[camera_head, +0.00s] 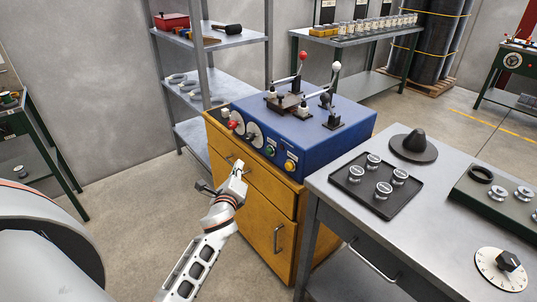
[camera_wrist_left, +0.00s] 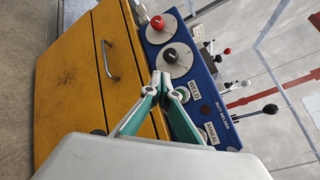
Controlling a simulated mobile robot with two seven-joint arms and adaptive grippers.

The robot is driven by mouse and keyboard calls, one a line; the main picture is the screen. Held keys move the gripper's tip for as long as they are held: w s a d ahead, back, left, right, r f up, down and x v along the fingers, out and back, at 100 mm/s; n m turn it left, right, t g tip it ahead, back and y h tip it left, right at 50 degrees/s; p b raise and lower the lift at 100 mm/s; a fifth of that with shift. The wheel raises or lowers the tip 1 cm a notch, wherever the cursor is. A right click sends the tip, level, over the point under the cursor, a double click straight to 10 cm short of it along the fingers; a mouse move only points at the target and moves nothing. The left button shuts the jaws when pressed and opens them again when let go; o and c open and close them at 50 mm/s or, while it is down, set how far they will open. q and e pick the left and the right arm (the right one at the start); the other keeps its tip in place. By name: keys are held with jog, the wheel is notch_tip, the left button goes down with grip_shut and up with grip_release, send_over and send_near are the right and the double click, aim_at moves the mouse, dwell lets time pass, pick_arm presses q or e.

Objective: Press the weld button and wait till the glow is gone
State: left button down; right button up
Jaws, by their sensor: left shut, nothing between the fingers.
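The blue butt welder (camera_head: 325,130) stands on a yellow cabinet (camera_head: 275,215). Its front carries two round dials, a green button (camera_head: 270,151) and a yellow button (camera_head: 290,165). In the left wrist view a WELD label (camera_wrist_left: 195,90) and an ANNEAL label (camera_wrist_left: 212,134) show on the panel; the weld button (camera_wrist_left: 184,94) beside its label is partly covered by a finger. My left gripper (camera_head: 239,168) is shut and empty, in front of the panel; its fingertips (camera_wrist_left: 160,82) are close to the panel, and I cannot tell whether they touch. I see no glow. My right gripper is out of view.
Levers with red and white knobs rise from the welder's top. Shelves stand behind; floor is open at left.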

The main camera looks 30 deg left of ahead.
aim_at(269, 152)
pick_arm(q)
jog(key=shift+w, duration=0.1)
jog(key=w+d+b, duration=0.3)
jog(key=w, duration=0.5)
jog(key=shift+d, duration=0.2)
dwell(0.3)
jog(key=shift+w, duration=0.1)
dwell(1.2)
jog(key=shift+w+d, duration=0.15)
jog(key=shift+w, duration=0.15)
